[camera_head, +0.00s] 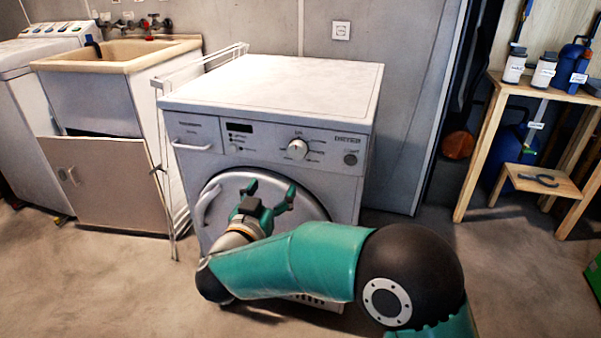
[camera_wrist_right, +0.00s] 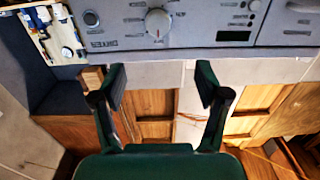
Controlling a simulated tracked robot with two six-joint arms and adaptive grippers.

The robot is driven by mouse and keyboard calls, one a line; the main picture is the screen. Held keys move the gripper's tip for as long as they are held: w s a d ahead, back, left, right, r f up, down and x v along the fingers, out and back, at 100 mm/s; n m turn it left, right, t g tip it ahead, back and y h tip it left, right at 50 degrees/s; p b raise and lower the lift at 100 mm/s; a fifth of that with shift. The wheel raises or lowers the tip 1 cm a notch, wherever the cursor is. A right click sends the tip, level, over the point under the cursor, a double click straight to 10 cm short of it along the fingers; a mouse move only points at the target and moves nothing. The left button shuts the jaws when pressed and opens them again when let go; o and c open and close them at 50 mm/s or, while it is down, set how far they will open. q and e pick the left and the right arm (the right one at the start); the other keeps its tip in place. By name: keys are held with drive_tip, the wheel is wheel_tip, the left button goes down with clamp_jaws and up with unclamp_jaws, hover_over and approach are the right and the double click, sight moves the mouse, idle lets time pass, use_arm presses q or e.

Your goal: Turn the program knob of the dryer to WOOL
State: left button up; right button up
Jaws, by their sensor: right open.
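The dryer (camera_head: 270,90) stands in the middle of the head view. Its round white program knob (camera_head: 297,149) is on the front panel, right of the dark display; it also shows at the top of the right wrist view (camera_wrist_right: 158,22). The labels around it are too small to read, so I cannot tell its setting. My right gripper (camera_head: 271,190) is open and empty, below the panel in front of the dryer door. In the wrist view its fingers (camera_wrist_right: 161,80) are spread, apart from the knob, which sits midway between them in line. My left gripper is not in view.
My right arm crosses in front of the round dryer door (camera_head: 225,190). A white drying rack (camera_head: 165,150) and a sink (camera_head: 115,52) are on the left. A wooden table (camera_head: 540,92) with bottles and a small stool (camera_head: 545,183) are on the right.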

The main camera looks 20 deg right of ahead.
drive_tip(key=b, duration=0.3)
approach(296, 151)
drive_tip(key=x, duration=0.9)
drive_tip(key=shift+w+d, duration=0.2)
drive_tip(key=shift+w, duration=0.05)
